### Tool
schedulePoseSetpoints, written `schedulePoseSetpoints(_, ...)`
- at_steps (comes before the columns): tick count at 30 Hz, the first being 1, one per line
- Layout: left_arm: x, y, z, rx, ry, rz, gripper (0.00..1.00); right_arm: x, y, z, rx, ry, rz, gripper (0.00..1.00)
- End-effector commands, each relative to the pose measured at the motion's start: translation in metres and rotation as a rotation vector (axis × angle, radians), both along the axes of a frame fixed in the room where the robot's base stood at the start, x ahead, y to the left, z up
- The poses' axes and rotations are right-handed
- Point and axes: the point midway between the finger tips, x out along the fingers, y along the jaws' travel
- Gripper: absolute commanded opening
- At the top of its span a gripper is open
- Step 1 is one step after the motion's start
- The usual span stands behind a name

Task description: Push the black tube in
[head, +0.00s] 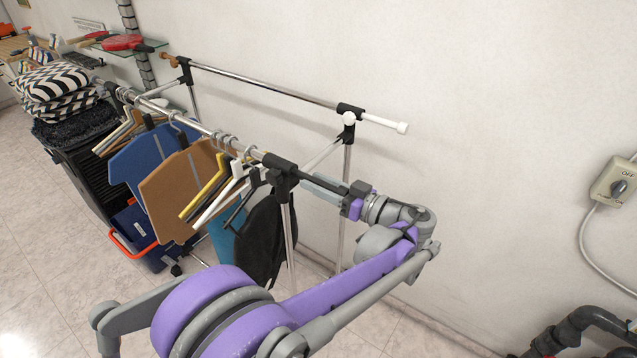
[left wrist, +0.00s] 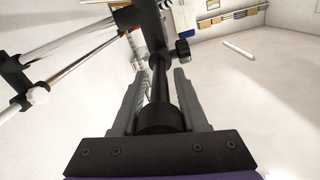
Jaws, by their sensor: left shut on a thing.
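The black tube (head: 321,186) sticks out of the near end of the front bar of the clothes rack, at the black corner joint (head: 281,172). In the left wrist view the black tube (left wrist: 160,84) runs between my fingers, with its thick end (left wrist: 160,118) close to the palm. My left gripper (head: 328,190) is shut on the tube, roughly in line with the bar. Its two grey fingers (left wrist: 161,92) lie on either side of the tube in the left wrist view. My right gripper is in neither view.
Several hangers and clothes (head: 180,185) hang from the front bar (head: 195,125). The rear bar (head: 260,87) ends in a white cap near the wall. A switch box (head: 613,183) is on the wall at right, with dark pipes (head: 585,325) below.

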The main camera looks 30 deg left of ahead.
Motion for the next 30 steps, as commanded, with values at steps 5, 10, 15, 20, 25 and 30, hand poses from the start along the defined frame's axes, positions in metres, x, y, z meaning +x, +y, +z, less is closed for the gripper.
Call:
schedulePoseSetpoints(5, 0.0002, 0.0000, 0.0003, 0.001, 0.000, 0.000, 0.00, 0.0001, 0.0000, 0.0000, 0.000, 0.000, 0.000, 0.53)
schedulePoseSetpoints(10, 0.0002, -0.0003, 0.0006, 0.001, 0.000, 0.000, 0.00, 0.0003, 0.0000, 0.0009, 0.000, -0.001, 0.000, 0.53)
schedulePoseSetpoints(15, -0.0003, -0.0018, 0.0004, 0.000, 0.000, 0.000, 0.00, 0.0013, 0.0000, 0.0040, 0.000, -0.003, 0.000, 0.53)
schedulePoseSetpoints(20, 0.0000, -0.0018, 0.0003, 0.001, 0.000, 0.000, 0.52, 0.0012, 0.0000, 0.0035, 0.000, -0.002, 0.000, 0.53)
schedulePoseSetpoints(25, 0.0000, -0.0018, 0.0002, 0.000, 0.000, 0.000, 0.53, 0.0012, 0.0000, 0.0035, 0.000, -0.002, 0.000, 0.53)
schedulePoseSetpoints(30, -0.0001, -0.0038, 0.0000, 0.000, 0.000, -0.001, 0.53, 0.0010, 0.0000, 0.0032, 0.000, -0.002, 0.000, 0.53)
